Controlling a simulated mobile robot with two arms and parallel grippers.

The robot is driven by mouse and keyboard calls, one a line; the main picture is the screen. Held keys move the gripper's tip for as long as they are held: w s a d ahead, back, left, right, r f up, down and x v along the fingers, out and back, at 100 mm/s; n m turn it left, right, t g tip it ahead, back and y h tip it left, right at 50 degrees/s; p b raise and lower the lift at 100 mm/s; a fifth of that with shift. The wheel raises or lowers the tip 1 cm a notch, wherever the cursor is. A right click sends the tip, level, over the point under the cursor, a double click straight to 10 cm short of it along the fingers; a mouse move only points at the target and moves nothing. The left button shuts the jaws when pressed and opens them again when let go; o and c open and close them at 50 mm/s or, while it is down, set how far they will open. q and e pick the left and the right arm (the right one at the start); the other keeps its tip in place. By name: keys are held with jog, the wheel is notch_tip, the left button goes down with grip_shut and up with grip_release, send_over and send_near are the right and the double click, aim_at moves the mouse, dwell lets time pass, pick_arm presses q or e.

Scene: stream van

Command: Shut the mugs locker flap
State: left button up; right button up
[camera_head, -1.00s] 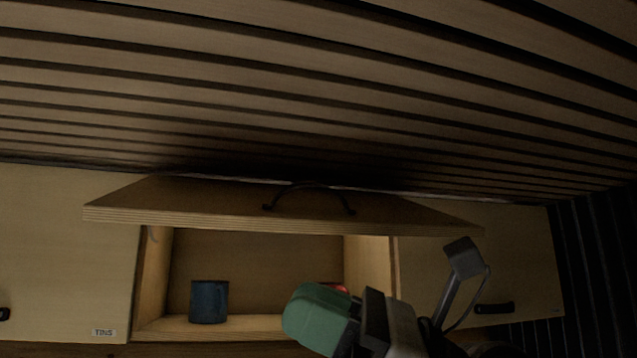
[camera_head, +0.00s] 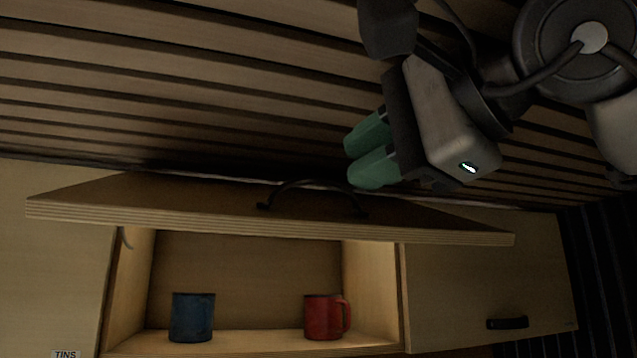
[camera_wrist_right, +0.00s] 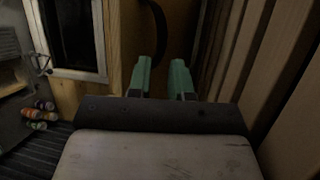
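The mugs locker flap (camera_head: 200,205) is swung up and stands out from the open locker near the ceiling. Its dark curved handle (camera_head: 312,184) is on the flap's upward face. A blue mug (camera_head: 192,317) and a red mug (camera_head: 322,317) stand upright inside the locker. My right gripper (camera_head: 361,156) is above the flap, right of the handle and apart from it in the picture. In the right wrist view its two green fingers (camera_wrist_right: 162,75) are a little apart with nothing between them. The handle (camera_wrist_right: 156,30) shows beyond them. My left gripper is not in view.
The slatted ceiling (camera_head: 150,90) lies close above the flap and my right arm. Closed lockers stand on both sides, the left one labelled TINS (camera_head: 66,354), the right one with a dark handle (camera_head: 507,323). The wrist view shows a window (camera_wrist_right: 75,35) and several small coloured items (camera_wrist_right: 40,115).

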aim_at(324, 181)
jog(key=p+x, duration=0.1)
jog(key=x, duration=0.1)
jog(key=p+x, duration=0.1)
jog(key=x, duration=0.2)
jog(key=shift+s+a+r, duration=0.1)
jog(key=shift+s+a, duration=0.1)
jog(key=shift+a, duration=0.1)
jog(key=shift+w+a+p, duration=0.2)
jog(key=shift+w+p, duration=0.1)
jog(key=shift+w, duration=0.1)
jog(key=shift+s+d, duration=0.2)
jog(key=shift+s, duration=0.15)
grip_shut()
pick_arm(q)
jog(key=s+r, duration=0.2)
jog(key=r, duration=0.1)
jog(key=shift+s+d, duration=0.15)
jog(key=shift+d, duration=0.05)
